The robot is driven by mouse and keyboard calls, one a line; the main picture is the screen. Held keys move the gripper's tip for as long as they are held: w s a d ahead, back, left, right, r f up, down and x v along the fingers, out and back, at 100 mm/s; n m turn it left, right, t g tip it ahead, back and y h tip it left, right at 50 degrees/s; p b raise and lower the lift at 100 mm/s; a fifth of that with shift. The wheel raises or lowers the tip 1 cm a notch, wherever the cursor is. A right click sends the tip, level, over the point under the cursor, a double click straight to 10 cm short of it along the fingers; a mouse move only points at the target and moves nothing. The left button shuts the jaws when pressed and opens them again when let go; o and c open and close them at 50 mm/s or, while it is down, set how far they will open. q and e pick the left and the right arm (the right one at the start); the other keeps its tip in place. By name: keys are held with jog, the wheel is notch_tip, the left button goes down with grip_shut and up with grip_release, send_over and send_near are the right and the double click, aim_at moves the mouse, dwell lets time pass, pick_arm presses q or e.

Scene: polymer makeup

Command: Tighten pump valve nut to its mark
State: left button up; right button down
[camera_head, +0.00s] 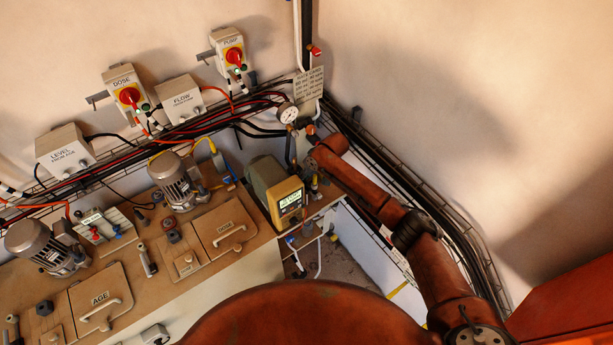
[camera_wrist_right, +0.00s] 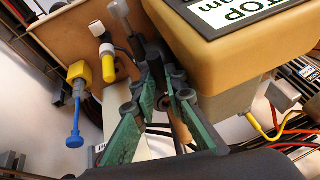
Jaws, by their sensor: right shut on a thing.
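The dosing pump (camera_head: 275,190) is a yellow and beige box with a lit display at the right end of the bench. It also fills the upper right of the right wrist view (camera_wrist_right: 220,48), with a label reading STOP on its face. My right arm reaches from the lower right to the pump's far side. My right gripper (camera_wrist_right: 158,78) has green-padded fingers closed together beside the pump, shut on a small dark part. The fingers mostly hide this part, so I cannot clearly make out the nut or its mark. My left gripper is not in view.
A pressure gauge (camera_head: 288,113) and a notice plate (camera_head: 308,84) stand behind the pump. A yellow fitting with a blue end (camera_wrist_right: 78,75) is near the fingers. Cables and a wire tray line the wall. Motors (camera_head: 177,182) and lidded hatches occupy the bench at left.

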jog(key=c, duration=2)
grip_release()
jog(key=shift+a, duration=0.1)
jog(key=shift+c, duration=0.2)
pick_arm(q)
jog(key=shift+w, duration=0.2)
pick_arm(e)
jog(key=shift+o, duration=0.4)
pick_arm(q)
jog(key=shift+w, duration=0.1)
pick_arm(e)
jog(key=shift+r, duration=0.1)
jog(key=v, duration=0.8)
